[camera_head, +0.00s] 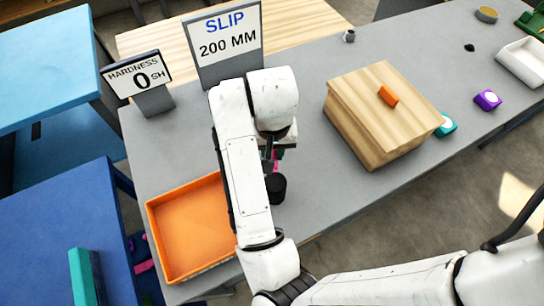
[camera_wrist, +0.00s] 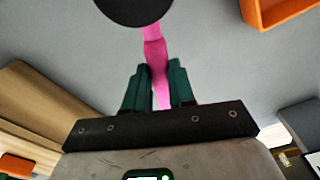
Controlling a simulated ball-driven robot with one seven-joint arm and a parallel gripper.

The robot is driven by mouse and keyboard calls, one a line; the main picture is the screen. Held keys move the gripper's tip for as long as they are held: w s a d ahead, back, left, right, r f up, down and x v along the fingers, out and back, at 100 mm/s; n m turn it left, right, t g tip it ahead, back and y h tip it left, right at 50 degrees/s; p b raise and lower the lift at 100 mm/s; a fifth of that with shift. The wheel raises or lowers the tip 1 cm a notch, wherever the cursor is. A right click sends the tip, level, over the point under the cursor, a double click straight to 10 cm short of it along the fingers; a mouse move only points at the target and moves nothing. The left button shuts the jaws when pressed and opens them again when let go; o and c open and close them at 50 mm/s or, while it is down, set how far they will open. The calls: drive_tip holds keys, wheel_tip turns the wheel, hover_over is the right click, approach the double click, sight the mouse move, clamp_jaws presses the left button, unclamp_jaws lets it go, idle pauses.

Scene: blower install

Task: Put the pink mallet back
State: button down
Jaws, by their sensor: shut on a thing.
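The pink mallet (camera_wrist: 154,42) has a pink handle and a round black head (camera_wrist: 134,8). In the wrist view my gripper (camera_wrist: 158,70) has its two dark green fingers shut on the handle, with the head beyond the fingertips at the top edge. In the head view the black mallet head (camera_head: 276,188) shows just right of my white arm, above or at the grey table; I cannot tell whether it touches. Only a sliver of the pink handle shows there; my arm hides most of the gripper.
An empty-looking orange tray (camera_head: 182,240) lies left of my arm, partly covered by it. A wooden box (camera_head: 368,128) with a small orange block (camera_head: 388,96) on top stands to the right. Two signs (camera_head: 228,42) stand at the back. Grey table (camera_head: 310,180) is bare between.

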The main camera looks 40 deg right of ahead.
sight(273, 155)
drive_tip(key=shift+f+b, duration=0.65)
drive_tip(key=shift+f, duration=0.95)
drive_tip(key=shift+f, duration=0.1)
drive_tip(key=shift+f, duration=0.15)
drive_tip(key=c, duration=1)
unclamp_jaws()
drive_tip(key=shift+o, duration=0.2)
drive_tip(key=r+p, duration=0.2)
drive_tip(key=r, duration=0.3)
drive_tip(key=r+p, duration=0.2)
drive_tip(key=r, duration=0.4)
drive_tip(key=shift+s+a+r, duration=0.15)
drive_tip(key=shift+a+r, duration=0.05)
drive_tip(key=shift+r, duration=0.55)
drive_tip(key=shift+d, duration=0.1)
